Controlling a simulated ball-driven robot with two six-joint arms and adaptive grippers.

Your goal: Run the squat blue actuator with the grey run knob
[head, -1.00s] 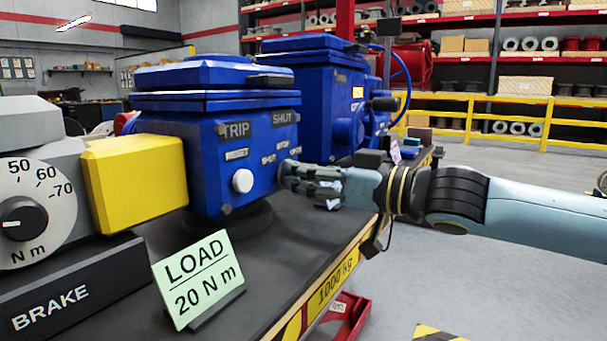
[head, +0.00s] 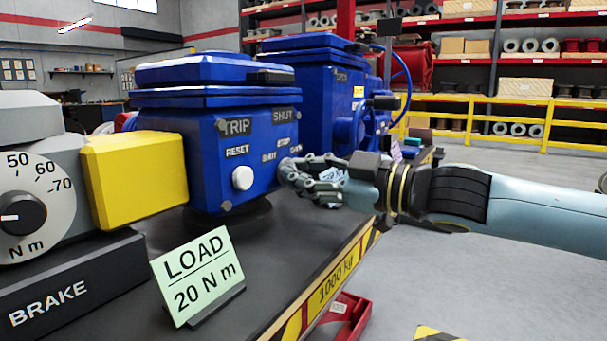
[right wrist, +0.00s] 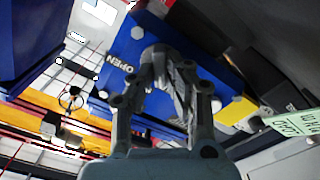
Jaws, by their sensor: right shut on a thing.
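The squat blue actuator (head: 203,150) stands at the front of the bench in the head view, with TRIP and SHUT plates on its face. My right gripper (head: 288,170) reaches in from the right and is shut at the right end of that face, by the STOP and SHUT markings. In the right wrist view its fingers close around the grey run knob (right wrist: 157,58), beside the OPEN marking. The fingers hide most of the knob in the head view. A round white button (head: 242,178) sits left of the gripper. My left gripper is not in view.
A yellow block (head: 135,180) joins the actuator to the grey brake unit (head: 65,145) with its dial. A green LOAD 20 N m card (head: 197,275) stands in front. A taller blue actuator (head: 315,75) stands behind. The bench (head: 270,265) is clear at front right.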

